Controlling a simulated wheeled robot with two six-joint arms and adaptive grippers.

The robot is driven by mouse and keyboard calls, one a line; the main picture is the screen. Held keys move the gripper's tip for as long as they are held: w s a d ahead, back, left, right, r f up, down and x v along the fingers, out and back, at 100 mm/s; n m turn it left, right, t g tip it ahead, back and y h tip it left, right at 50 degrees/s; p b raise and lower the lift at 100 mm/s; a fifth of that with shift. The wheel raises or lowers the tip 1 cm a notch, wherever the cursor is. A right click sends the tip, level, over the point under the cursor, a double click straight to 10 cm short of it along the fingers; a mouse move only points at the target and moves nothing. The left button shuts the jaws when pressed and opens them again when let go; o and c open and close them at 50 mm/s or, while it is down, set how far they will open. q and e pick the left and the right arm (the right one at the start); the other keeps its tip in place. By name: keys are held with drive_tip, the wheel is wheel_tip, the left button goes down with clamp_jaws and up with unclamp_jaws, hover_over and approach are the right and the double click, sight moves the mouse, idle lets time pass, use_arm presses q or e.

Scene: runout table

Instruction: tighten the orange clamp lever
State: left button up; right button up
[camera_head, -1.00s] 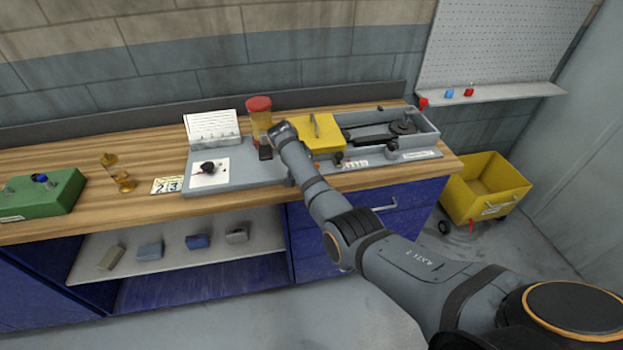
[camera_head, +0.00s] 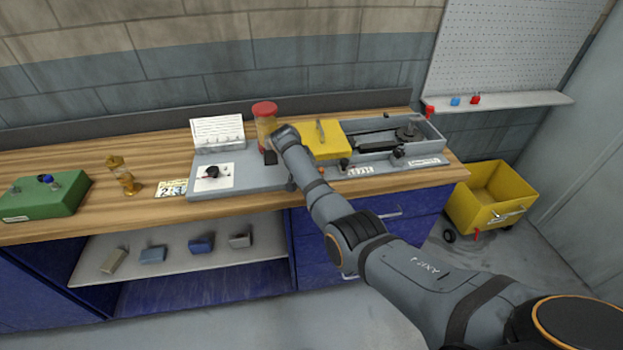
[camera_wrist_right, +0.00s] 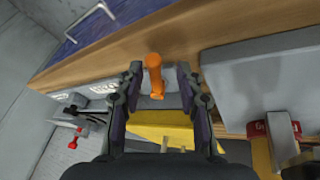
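The orange clamp lever (camera_wrist_right: 154,72) shows in the right wrist view, near the front edge of the bench. My right gripper (camera_wrist_right: 158,74) is open, with one finger on each side of the lever. Gaps show between the lever and the fingers, mainly on the right. In the head view my right arm reaches over the grey machine (camera_head: 240,182) on the bench, and its wrist hides the lever and fingertips. The yellow cover (camera_head: 325,139) is beside the wrist; it also shows below the lever in the wrist view (camera_wrist_right: 160,128). My left gripper is not in view.
A red-lidded jar (camera_head: 265,118) stands close behind my right wrist. A white card (camera_head: 217,131), a green box (camera_head: 45,195) and an amber object (camera_head: 123,176) are on the bench. A yellow cart (camera_head: 490,197) stands on the floor at the right.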

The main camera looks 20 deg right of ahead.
drive_tip(key=v, duration=1.2)
